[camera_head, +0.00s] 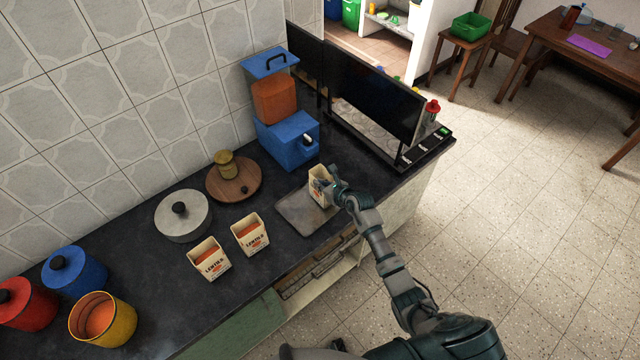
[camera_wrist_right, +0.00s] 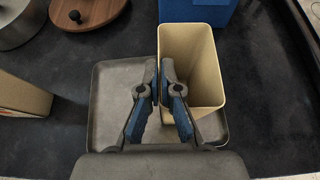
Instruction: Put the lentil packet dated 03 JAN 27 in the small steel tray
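A small steel tray (camera_head: 297,222) lies near the counter's front edge; its grey floor and rim also show in the right wrist view (camera_wrist_right: 108,108). A cream lentil packet (camera_head: 318,188), open at the top, is at the tray's far right part. My right gripper (camera_head: 335,187) is at this packet. In the right wrist view, its fingers (camera_wrist_right: 159,78) are close together with the packet's left wall (camera_wrist_right: 160,45) between them. I cannot tell whether the packet touches the tray. Two more lentil packets (camera_head: 209,262) (camera_head: 249,236) stand left of the tray. No date is readable.
Blue, red and yellow canisters (camera_head: 103,318) stand at left. A black-framed glass appliance (camera_head: 370,100) bounds the right.

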